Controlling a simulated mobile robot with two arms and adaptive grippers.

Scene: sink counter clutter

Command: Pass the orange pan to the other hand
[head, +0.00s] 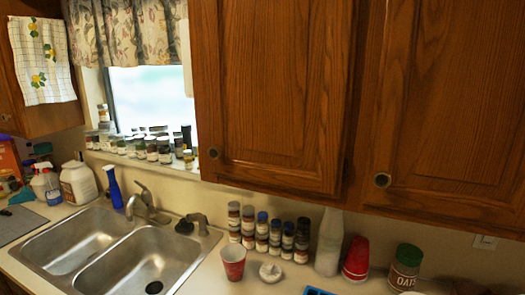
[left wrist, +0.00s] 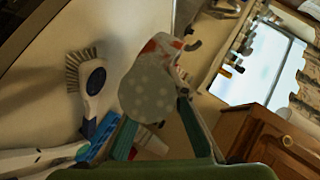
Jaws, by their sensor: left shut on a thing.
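No orange pan can be made out in either view. In the left wrist view, the teal fingers of my left gripper (left wrist: 158,132) reach up from the bottom edge. Neither gripper shows in the head view.
A double sink (head: 120,262) is at left. A red patterned cup (head: 233,262), several jars (head: 262,232), a tilted red cup (head: 356,258) and an oats canister (head: 404,270) stand on the counter. A brush (left wrist: 93,80) lies left in the wrist view. Cabinets (head: 275,90) overhang.

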